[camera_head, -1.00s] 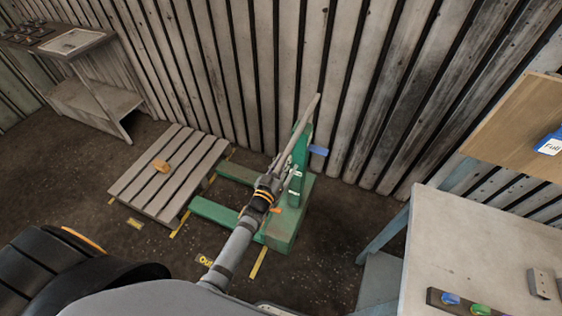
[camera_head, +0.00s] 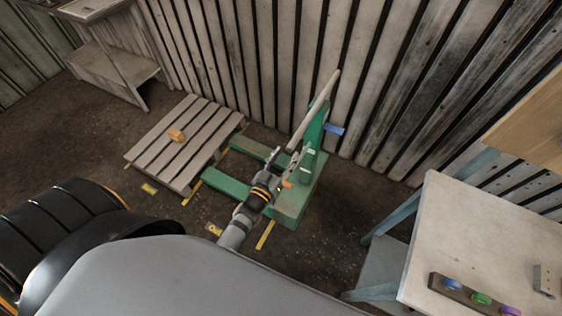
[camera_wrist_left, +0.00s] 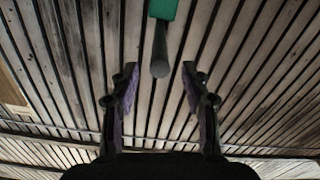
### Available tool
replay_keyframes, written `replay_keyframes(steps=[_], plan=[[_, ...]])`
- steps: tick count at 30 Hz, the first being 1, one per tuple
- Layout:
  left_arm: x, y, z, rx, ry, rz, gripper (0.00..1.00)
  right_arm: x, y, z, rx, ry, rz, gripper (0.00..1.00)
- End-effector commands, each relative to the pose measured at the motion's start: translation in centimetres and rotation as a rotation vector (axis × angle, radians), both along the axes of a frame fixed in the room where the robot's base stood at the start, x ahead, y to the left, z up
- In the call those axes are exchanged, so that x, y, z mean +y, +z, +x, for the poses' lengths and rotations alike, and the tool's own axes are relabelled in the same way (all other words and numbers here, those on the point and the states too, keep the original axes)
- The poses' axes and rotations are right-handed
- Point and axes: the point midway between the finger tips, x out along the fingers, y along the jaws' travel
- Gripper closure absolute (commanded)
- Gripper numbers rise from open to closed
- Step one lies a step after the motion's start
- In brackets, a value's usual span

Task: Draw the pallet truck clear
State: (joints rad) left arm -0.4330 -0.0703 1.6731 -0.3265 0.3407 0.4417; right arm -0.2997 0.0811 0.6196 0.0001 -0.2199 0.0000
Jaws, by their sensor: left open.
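The green pallet truck (camera_head: 293,203) stands on the floor near the plank wall. Its two forks (camera_head: 225,184) point left, their tips close to the right edge of the slatted pallet (camera_head: 172,147). A long grey handle bar (camera_head: 320,100) slants at the truck's upright. My left gripper (camera_head: 289,154) is open at the handle's lower end. In the left wrist view, the handle's end (camera_wrist_left: 160,62) shows between the spread fingertips of the gripper (camera_wrist_left: 158,72), with gaps on both sides. Whether it is inside the jaws in depth I cannot tell. My right gripper is out of view.
An orange-brown block (camera_head: 176,135) lies on the pallet. Yellow marks (camera_head: 265,235) are on the floor around the truck. A pale table (camera_head: 480,230) with coloured items stands at right, a grey bench (camera_head: 115,70) at back left. The wall is close behind the truck.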

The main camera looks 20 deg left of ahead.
Motion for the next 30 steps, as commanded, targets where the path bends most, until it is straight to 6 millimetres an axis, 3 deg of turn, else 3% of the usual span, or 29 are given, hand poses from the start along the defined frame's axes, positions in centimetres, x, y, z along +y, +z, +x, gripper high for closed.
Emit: replay_keyframes(steps=[3,7,24,26,29,30], plan=[[0.2,-0.1,-2.1,0.001,0.0,0.001,0.53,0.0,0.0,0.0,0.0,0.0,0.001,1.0],[0.2,0.0,-3.1,0.0,0.0,0.001,0.53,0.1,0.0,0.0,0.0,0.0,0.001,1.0],[0.3,-0.2,-3.3,0.003,0.0,0.001,0.53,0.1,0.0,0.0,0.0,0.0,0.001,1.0],[0.3,-1.2,-3.4,0.027,0.002,0.005,0.53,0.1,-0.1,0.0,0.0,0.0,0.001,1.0],[0.7,-6.1,-4.2,0.138,0.008,0.028,0.53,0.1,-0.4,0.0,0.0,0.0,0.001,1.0],[0.9,-9.1,-4.9,0.208,0.011,0.042,0.53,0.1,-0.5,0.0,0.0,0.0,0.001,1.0]])
